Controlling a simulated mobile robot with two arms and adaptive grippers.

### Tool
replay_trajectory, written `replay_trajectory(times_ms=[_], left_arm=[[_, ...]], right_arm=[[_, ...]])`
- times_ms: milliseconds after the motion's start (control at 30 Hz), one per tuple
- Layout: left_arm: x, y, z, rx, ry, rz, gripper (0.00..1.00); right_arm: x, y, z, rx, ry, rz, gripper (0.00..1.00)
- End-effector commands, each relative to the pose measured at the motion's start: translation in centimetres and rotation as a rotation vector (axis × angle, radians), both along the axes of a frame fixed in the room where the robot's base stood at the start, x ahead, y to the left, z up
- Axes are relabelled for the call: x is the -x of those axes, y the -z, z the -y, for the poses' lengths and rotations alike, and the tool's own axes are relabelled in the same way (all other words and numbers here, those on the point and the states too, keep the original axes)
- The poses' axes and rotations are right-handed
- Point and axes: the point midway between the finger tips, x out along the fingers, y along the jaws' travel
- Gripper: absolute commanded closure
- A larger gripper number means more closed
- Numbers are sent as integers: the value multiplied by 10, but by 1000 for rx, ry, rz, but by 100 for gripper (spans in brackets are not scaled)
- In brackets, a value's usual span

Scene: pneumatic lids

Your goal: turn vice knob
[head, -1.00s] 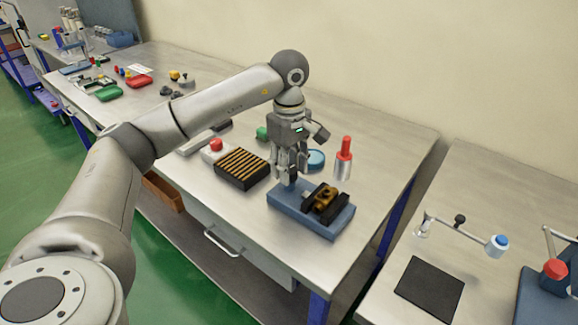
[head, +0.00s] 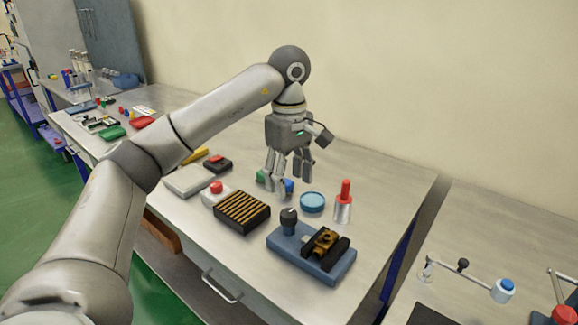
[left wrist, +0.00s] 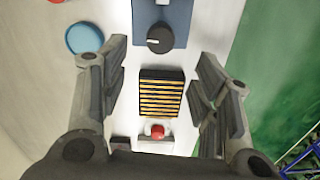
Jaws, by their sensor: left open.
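The vice (head: 312,255) is a blue base with dark jaws around a brass-coloured part (head: 326,240), on the metal table. Its black knob (head: 289,217) stands upright at the base's left end. The knob also shows in the left wrist view (left wrist: 160,39), with a white mark on top, at the end of the blue base (left wrist: 178,12). My left gripper (head: 287,188) is open and empty above the table, behind the knob and apart from it. Its two fingers frame the left wrist view (left wrist: 158,88). My right gripper is not in view.
A black ribbed block (head: 240,211) and a red-button box (head: 215,192) lie left of the vice. A blue round dish (head: 312,202) and a red-handled metal cylinder (head: 343,203) stand behind it. The tabletop right of the vice is clear.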

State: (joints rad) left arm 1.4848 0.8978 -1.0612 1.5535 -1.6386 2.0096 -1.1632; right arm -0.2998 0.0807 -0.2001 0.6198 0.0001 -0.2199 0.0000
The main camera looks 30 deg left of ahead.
Motion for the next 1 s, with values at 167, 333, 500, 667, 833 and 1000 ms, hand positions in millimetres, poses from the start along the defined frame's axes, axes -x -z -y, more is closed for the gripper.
replay_trajectory(times_ms=[167,333,500,667,833,1000], left_arm=[[0,-19,-1,-2,-1,2,43],[0,-27,-1,-1,-2,1,43],[0,-29,0,0,-1,1,43],[0,-28,0,0,-1,1,43],[0,-28,0,0,-1,1,43],[0,-34,0,0,-1,1,43]], right_arm=[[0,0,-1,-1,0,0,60],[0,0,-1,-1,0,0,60],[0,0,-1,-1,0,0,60],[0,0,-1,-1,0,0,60],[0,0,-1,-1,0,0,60],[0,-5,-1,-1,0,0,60]])
